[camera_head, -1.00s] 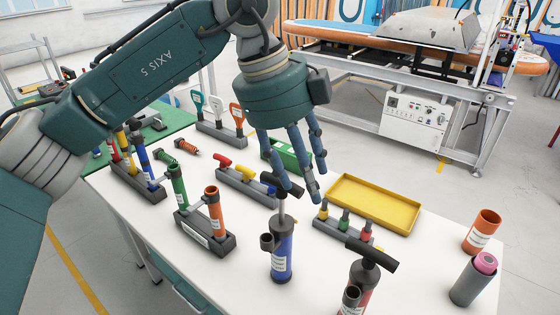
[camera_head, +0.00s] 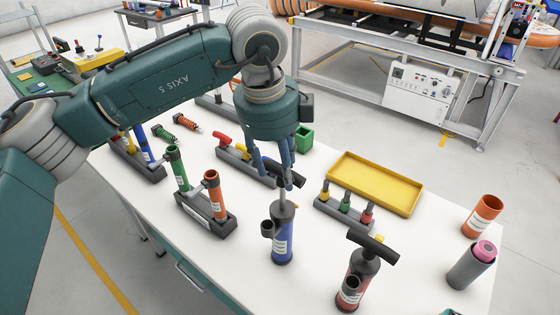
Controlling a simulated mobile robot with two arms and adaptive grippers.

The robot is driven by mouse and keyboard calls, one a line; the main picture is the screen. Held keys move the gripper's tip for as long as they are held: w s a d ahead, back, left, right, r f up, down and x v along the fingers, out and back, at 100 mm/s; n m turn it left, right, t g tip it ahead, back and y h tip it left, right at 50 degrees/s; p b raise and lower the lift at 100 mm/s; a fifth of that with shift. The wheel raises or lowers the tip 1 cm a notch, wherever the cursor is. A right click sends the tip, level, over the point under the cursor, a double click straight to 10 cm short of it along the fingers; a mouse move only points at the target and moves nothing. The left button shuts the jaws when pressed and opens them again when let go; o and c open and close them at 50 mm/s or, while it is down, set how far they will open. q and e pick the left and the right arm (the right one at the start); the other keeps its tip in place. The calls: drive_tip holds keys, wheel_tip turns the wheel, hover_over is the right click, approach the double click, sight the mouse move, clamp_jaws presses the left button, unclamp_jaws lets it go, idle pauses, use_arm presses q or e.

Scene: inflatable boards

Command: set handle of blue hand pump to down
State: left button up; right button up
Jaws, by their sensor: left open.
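The blue hand pump (camera_head: 282,246) stands upright on the white table, near the middle of the head view. Its thin grey rod shows above the body, so its black T-handle (camera_head: 294,181) is raised. My left gripper (camera_head: 276,177) is at the handle from above, fingers pointing down. The fingers are open and cover part of the handle; I cannot tell whether they touch it. My right gripper is not in view.
A red hand pump (camera_head: 358,280) with a black handle stands to the right. A rack with green and orange tubes (camera_head: 206,211) is at left. A yellow tray (camera_head: 375,184), small rack (camera_head: 344,212), orange cup (camera_head: 482,216) and grey cup (camera_head: 471,267) are at right.

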sight(281, 196)
use_arm(q)
drive_tip(key=shift+s+f, duration=0.15)
drive_tip(key=shift+f, duration=0.05)
clamp_jaws()
wheel_tip(281, 196, down, 7)
drive_tip(key=b, duration=0.8)
drive_tip(key=shift+s+r, duration=0.15)
unclamp_jaws()
drive_tip(key=shift+w, duration=0.2)
